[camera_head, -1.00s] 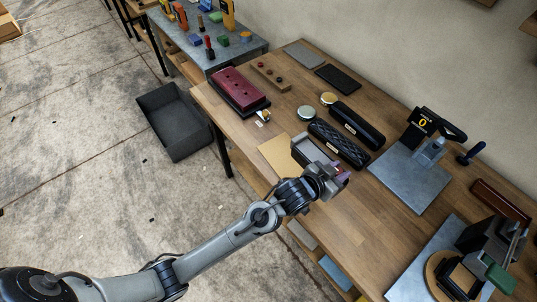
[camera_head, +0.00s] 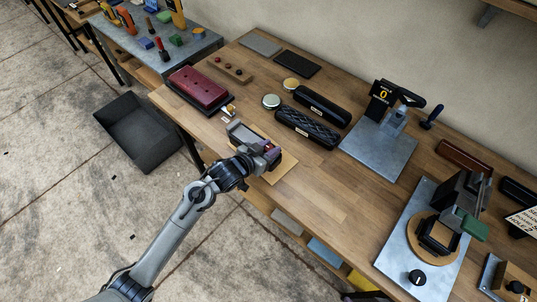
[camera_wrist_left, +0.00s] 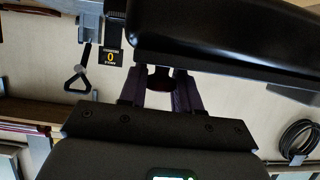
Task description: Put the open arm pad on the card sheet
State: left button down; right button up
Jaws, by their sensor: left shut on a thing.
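My left gripper (camera_head: 266,154) is shut on the open arm pad (camera_head: 243,133), a dark pad with a grey open face, at the table's near edge. In the left wrist view the pad (camera_wrist_left: 230,35) is a large black shape across the top, between the purple-lined fingers (camera_wrist_left: 160,88). The tan card sheet (camera_head: 283,169) lies under the gripper and pad. Its right part shows and the rest is hidden. I cannot tell whether the pad touches the sheet. My right gripper is not in view.
Two black pads (camera_head: 307,128) (camera_head: 323,106) and two round tins (camera_head: 271,101) (camera_head: 291,84) lie behind the sheet. A burgundy pad (camera_head: 200,87) and a small bottle (camera_head: 228,111) are to the left. A press (camera_head: 390,118) stands at the right. Table right of the sheet is clear.

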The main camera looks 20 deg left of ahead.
pick_arm(q)
jog(key=shift+f+b, duration=0.3)
jog(key=shift+f, duration=1.7)
jog(key=c, duration=0.8)
grip_release()
